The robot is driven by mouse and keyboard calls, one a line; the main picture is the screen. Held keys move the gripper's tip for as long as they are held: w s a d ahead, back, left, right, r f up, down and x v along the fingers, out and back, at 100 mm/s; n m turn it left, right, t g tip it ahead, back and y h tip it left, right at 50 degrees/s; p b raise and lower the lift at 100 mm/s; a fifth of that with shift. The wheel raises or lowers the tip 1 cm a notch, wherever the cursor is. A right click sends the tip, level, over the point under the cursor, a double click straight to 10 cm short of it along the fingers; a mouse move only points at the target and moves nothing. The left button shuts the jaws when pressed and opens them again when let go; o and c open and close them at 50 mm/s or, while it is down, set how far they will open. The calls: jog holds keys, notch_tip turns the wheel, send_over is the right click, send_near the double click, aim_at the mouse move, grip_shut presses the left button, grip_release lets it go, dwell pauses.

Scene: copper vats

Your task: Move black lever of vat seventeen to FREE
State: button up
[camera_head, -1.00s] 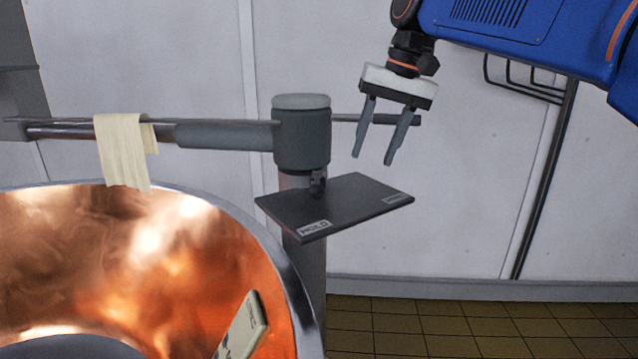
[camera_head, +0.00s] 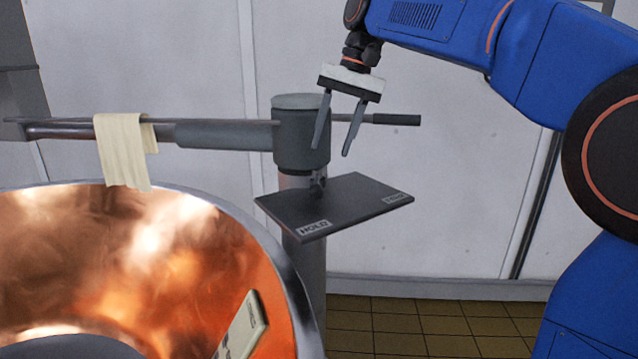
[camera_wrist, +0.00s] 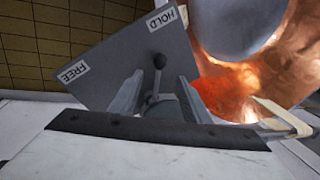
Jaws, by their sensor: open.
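The black lever (camera_wrist: 157,72) has a round knob and shows in the wrist view over the dark plate (camera_wrist: 108,62), nearer the HOLD label (camera_wrist: 161,19) than the FREE label (camera_wrist: 73,73). In the head view, the lever (camera_head: 317,184) is a small dark piece below the grey post head. The plate (camera_head: 350,208) also shows there, with HOLD at the near edge and a label at the right corner. My gripper (camera_head: 333,153) is open and empty, in front of the post head and above the plate. In the wrist view its fingers appear either side of the lever; contact is not visible.
The copper vat (camera_head: 200,225) fills the lower left, with a pale tag (camera_head: 243,325) inside. A horizontal bar (camera_head: 220,134) carries a cream cloth (camera_head: 124,150). A rod with a black grip (camera_head: 396,120) sticks out right of the post (camera_head: 302,130). Wall behind; floor clear at lower right.

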aim_at(318, 185)
jog(key=x, duration=1)
jog(key=shift+a+f, duration=0.1)
jog(key=shift+f, duration=0.3)
jog(key=shift+c, duration=0.3)
grip_shut()
